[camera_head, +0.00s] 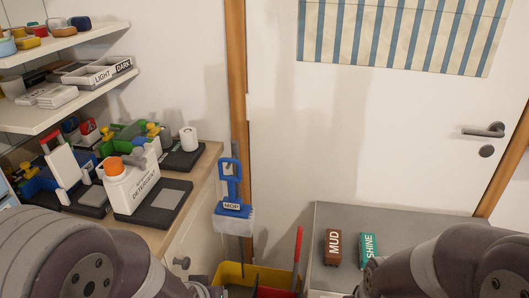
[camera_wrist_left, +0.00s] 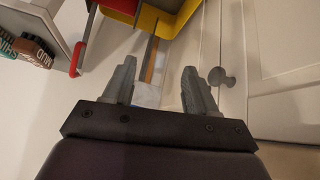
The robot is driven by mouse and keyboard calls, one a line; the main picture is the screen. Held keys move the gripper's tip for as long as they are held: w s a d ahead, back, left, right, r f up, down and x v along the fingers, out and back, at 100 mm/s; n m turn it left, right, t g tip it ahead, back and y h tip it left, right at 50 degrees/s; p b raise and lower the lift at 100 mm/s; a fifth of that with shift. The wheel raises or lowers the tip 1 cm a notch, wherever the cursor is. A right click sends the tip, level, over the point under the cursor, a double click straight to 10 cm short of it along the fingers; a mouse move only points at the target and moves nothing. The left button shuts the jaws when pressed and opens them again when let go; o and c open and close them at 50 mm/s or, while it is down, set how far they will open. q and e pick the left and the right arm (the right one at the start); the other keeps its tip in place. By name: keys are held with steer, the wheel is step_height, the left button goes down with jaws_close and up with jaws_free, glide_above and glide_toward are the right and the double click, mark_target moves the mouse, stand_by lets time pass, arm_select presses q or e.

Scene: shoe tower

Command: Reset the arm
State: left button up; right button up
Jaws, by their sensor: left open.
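My left gripper (camera_wrist_left: 158,90) shows in the left wrist view with its two grey fingers apart and nothing between them. Beyond the fingers are a white wall and cabinet doors, with the yellow and red bucket above. In the head view both of my arms come in at the bottom corners, bent close to the camera. The left gripper is hidden there below or behind the arm links. My right gripper is not visible in either view.
A yellow bucket (camera_head: 230,272) with a red handle stands at bottom centre. A grey table (camera_head: 340,215) at right holds brown MUD (camera_head: 333,247) and green SHINE (camera_head: 369,247) blocks. A counter at left holds a detergent bottle (camera_head: 132,187). A blue mop (camera_head: 230,185) hangs at centre.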

arm_select(q)
steer(key=s+a+r+g+y, duration=0.1)
steer(key=s+a+r+g, duration=0.1)
steer(key=s+a+g, duration=0.5)
step_height(320, 180, up, 14)
steer(key=s+d+t+p, duration=0.1)
steer(key=p, duration=1.3)
steer(key=shift+s+t, duration=0.2)
steer(key=shift+t, duration=0.1)
stand_by(4.2)
